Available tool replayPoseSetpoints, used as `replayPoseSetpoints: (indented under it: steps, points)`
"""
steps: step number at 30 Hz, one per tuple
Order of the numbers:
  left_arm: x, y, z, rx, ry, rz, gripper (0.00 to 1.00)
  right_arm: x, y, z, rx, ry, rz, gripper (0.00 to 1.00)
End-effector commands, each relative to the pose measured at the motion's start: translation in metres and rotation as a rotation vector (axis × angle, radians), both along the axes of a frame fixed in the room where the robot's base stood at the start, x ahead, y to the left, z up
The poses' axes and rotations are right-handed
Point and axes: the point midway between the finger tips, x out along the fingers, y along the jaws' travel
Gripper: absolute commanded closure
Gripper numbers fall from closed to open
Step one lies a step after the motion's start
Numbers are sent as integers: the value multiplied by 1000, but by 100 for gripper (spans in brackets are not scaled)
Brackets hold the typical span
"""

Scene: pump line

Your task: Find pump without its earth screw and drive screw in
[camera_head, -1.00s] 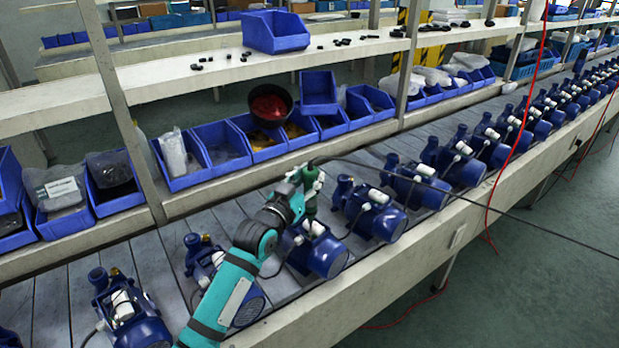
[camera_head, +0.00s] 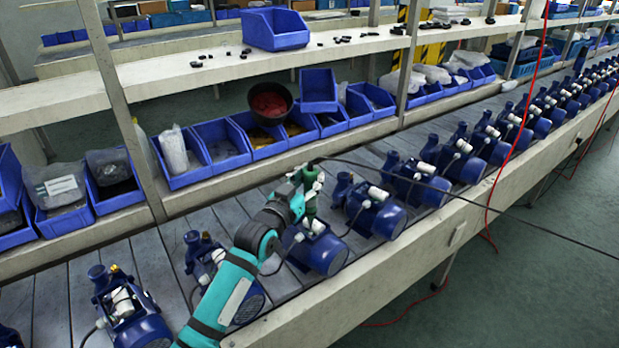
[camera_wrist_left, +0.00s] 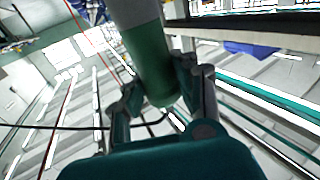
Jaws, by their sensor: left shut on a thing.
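My left gripper (camera_head: 309,188) is shut on a green screwdriver (camera_head: 310,203), a powered one with a dark cable. The screwdriver is upright over a blue pump (camera_head: 322,252) in the row on the line, its lower end close to the pump's white terminal part; I cannot tell whether it touches. In the left wrist view, the gripper (camera_wrist_left: 160,100) holds the green body of the screwdriver (camera_wrist_left: 148,60) between its fingers. Any screw or screw hole is too small or hidden to see. My right gripper is not in view.
Neighbouring pumps (camera_head: 368,207) (camera_head: 130,310) stand close on both sides along the slatted line. Blue bins (camera_head: 222,143) line the shelf behind, with a red-filled bowl (camera_head: 269,101). The dark cable (camera_head: 480,207) runs right across the pumps, and a red hose (camera_head: 515,145) hangs at right.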

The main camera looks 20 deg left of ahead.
Motion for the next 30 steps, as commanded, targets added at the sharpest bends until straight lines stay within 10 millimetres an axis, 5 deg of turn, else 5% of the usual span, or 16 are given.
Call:
replayPoseSetpoints:
  steps: [30]
  points:
    - [0, 0, -4, 0, 0, 0, 100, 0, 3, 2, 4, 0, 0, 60]
